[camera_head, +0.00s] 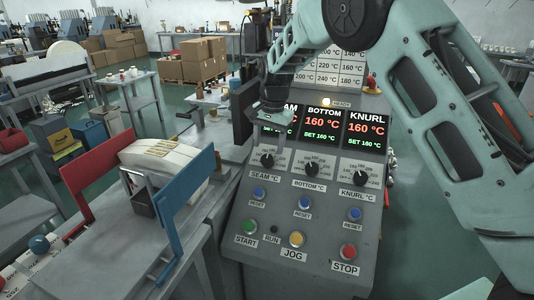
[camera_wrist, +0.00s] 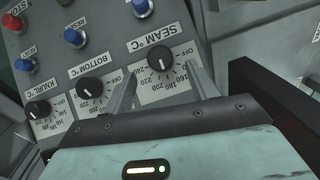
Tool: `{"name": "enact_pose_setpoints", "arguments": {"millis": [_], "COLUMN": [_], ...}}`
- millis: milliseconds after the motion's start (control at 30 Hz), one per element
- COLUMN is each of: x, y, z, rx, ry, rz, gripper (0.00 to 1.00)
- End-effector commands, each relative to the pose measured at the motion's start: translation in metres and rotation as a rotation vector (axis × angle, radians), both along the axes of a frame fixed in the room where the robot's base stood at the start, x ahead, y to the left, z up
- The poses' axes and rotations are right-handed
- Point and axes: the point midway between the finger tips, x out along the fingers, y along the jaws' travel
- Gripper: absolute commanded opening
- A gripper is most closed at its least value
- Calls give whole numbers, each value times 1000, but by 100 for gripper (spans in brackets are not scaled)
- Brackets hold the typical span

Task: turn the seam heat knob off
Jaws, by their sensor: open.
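The seam heat knob (camera_head: 267,160) is a black dial knob at the left of the panel's knob row, above the "SEAM °C" label. In the wrist view the seam knob (camera_wrist: 160,57) sits between the two fingers, with OFF and temperature numbers around it. I cannot tell surely where its pointer stands. My gripper (camera_wrist: 161,72) is open, one finger on each side of the knob; contact is not visible. In the head view my gripper (camera_head: 272,112) hangs over the panel's upper left and hides most of the seam display.
Bottom knob (camera_head: 311,170) and knurl knob (camera_head: 360,179) stand to the right. Below are blue reset buttons, a green start button (camera_head: 250,226), a yellow jog button (camera_head: 296,239) and a red stop button (camera_head: 349,251). The bottom display (camera_head: 321,125) reads 160 °C.

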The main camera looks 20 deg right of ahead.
Motion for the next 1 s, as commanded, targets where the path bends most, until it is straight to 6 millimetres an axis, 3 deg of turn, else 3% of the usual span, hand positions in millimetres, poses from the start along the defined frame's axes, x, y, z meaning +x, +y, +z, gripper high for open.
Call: {"name": "enact_pose_setpoints", "arguments": {"millis": [100,300,700,867,1000], "x": [1,3,3,3,3], "y": [1,3,4,4,3], "z": [-21,-44,-51,-51,-51], "rx": [-1,1,1,1,0], "ry": [3,1,-1,-1,0], "rz": [0,0,0,0,1], "gripper": [58,58,58,13,13]}}
